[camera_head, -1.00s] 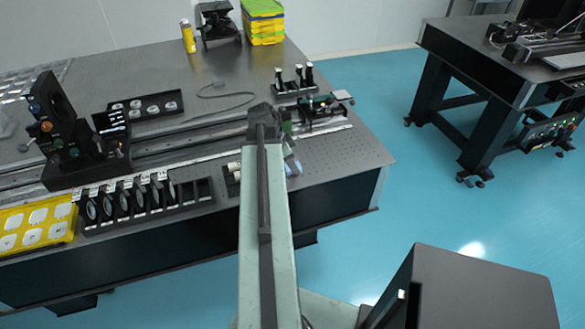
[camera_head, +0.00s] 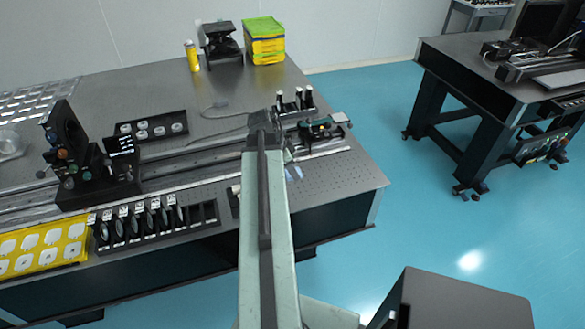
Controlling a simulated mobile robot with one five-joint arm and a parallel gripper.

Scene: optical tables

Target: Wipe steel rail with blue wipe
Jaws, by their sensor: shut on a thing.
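The steel rail (camera_head: 325,151) is a long, light metal strip along the front part of the optical table, running from the left edge of the picture to the right. My arm crosses over its middle and hides part of it. My gripper (camera_head: 289,157) shows only partly beside the far end of my arm, above the rail's right part. It is shut on a small pale-blue piece, the blue wipe (camera_head: 294,172), which hangs at the rail's front side. I cannot tell whether the wipe touches the rail.
A black optical mount (camera_head: 85,165) stands on the rail's left part. A rack of round optics (camera_head: 150,222) and a yellow tray (camera_head: 40,245) line the front edge. A small stage (camera_head: 322,128) sits near the rail's right end. The table's right corner is clear.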

